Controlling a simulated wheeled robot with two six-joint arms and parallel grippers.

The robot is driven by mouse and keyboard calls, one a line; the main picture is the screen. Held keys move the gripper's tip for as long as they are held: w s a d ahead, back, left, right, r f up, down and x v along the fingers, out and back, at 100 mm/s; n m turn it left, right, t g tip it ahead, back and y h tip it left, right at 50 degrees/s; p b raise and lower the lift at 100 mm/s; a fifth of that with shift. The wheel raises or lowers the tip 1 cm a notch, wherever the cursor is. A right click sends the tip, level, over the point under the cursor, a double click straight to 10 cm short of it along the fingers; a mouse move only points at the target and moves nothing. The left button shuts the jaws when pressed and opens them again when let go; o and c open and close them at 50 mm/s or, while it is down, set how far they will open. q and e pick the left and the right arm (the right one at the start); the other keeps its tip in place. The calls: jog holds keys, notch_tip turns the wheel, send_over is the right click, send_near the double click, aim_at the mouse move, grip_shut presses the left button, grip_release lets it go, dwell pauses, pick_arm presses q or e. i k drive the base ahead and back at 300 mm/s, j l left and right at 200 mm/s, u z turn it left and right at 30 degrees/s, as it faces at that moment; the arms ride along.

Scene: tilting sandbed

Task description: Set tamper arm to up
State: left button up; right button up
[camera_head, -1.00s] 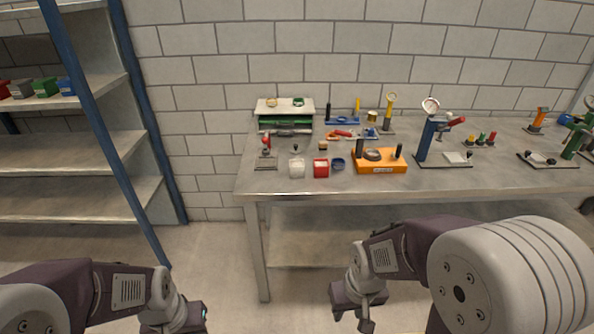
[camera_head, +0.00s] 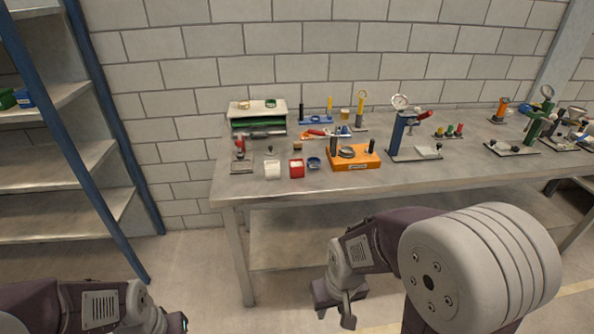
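No part is plainly recognizable as the tamper arm. A blue upright stand (camera_head: 401,132) with a round dial and a red-handled lever (camera_head: 420,117) is on the workbench, right of the orange fixture. A green stand (camera_head: 535,130) with a dial is farther right. A small red-handled device (camera_head: 239,148) is near the left edge. My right gripper (camera_head: 335,309) hangs low in front of the bench, apart from everything, its fingers spread and empty. My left gripper (camera_head: 182,323) is at the bottom left, partly cut off, so its fingers cannot be read.
The grey workbench (camera_head: 300,188) carries an orange fixture (camera_head: 354,158), a red cup (camera_head: 296,169), a white cup (camera_head: 272,170) and a green-fronted box unit (camera_head: 258,125). A blue-framed shelf (camera_head: 105,115) stands left. Floor between shelf and bench is clear.

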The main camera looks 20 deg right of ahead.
aim_at(240, 155)
jog(key=i+j+u, duration=0.25)
jog(key=i, duration=0.7)
jog(key=l, duration=0.1)
